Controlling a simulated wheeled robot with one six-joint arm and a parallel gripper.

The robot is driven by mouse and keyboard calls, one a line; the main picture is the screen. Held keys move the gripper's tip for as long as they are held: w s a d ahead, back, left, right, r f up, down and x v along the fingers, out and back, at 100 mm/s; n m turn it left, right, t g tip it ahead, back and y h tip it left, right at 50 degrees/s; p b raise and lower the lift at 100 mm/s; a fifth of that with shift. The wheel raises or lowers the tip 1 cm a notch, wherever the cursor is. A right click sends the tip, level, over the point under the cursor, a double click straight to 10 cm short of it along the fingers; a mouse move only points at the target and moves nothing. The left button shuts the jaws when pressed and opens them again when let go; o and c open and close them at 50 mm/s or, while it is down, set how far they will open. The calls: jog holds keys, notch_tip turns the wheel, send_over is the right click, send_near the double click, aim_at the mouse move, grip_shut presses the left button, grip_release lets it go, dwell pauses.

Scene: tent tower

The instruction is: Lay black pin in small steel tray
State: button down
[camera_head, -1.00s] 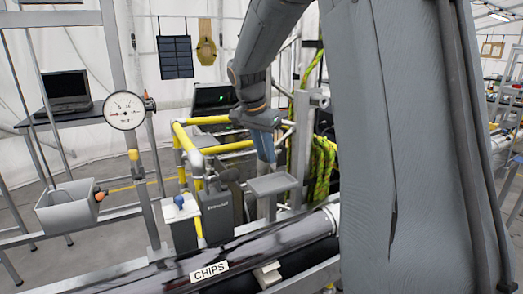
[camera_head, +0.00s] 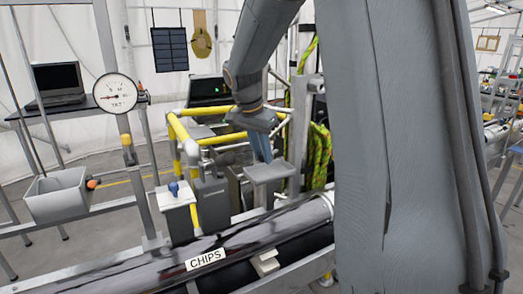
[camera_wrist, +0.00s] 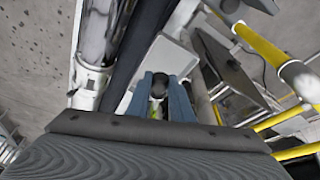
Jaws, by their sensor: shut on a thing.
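My gripper (camera_head: 262,150) has blue fingers and points down just above the small steel tray (camera_head: 270,172). In the wrist view my gripper (camera_wrist: 161,80) is shut on the black pin (camera_wrist: 160,88), whose dark rounded end shows between the fingers. The rest of the pin is hidden, and it cannot be made out in the head view. The tray also shows in the wrist view (camera_wrist: 172,57) as a pale flat plate just beyond the fingertips. I cannot tell whether the pin touches it.
Yellow rails (camera_head: 178,130) and grey boxes stand left of the tray. A large dark pipe labelled CHIPS (camera_head: 205,259) runs in front. A dial gauge (camera_head: 115,93) and a grey bin (camera_head: 57,196) are at the left. Green rope hangs behind the tray.

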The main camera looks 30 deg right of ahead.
jog(key=shift+f+b, duration=1.35)
jog(key=shift+f, duration=1.15)
jog(key=shift+f, duration=0.15)
jog(key=c, duration=1.5)
grip_release()
jog(key=shift+s+f, duration=0.1)
jog(key=b+v, duration=0.2)
jog(key=v, duration=0.6)
jog(key=shift+w, duration=0.25)
